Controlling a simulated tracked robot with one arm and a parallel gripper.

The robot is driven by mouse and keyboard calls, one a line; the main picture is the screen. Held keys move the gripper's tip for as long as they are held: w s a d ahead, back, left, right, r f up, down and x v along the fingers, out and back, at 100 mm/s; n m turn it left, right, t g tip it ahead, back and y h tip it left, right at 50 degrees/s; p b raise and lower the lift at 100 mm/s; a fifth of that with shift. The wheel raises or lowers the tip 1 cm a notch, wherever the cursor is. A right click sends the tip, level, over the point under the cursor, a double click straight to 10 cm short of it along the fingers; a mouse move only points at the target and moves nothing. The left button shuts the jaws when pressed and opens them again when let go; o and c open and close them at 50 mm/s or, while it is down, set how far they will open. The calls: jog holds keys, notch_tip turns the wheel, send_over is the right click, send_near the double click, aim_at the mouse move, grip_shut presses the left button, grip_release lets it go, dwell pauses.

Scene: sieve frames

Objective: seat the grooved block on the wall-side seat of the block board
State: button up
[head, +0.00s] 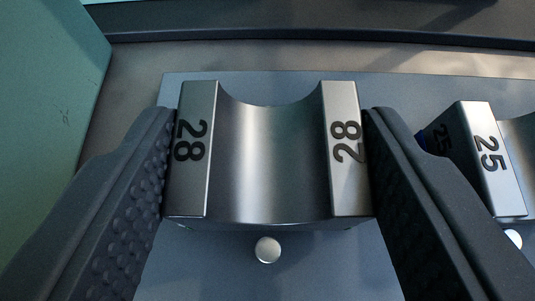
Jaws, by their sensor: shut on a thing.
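The grooved block (270,160) is a metal block with a rounded trough along its middle and the number 28 on both raised sides. It sits between the two dark, dimpled fingers of my gripper (268,165), which press on its left and right sides. The block is over the blue-grey block board (330,265). I cannot tell whether its underside touches the board. A round silver knob (267,250) shows on the board just in front of the block. The seat under the block is hidden.
A second metal block marked 25 (490,160) stands to the right, close to my right finger and partly cut off by the picture edge. A green wall-like surface (45,100) rises at the left. A dark ledge (300,28) runs across the back.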

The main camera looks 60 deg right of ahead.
jog(key=shift+f, duration=0.2)
jog(key=o, duration=1.4)
jog(key=shift+o, duration=0.2)
jog(key=shift+r+p, duration=0.6)
jog(key=shift+r, duration=1.3)
jog(key=shift+s+d+f, duration=0.1)
jog(key=shift+s+d, duration=0.1)
jog(key=shift+s, duration=0.9)
jog(key=shift+s+d, duration=0.1)
jog(key=shift+s, duration=0.25)
jog(key=s+d+r+p, duration=0.1)
jog(key=s+d+p, duration=0.1)
jog(key=s, duration=1)
jog(key=shift+s+d+r, duration=0.15)
jog(key=shift+s+d, duration=0.25)
jog(key=shift+d, duration=0.05)
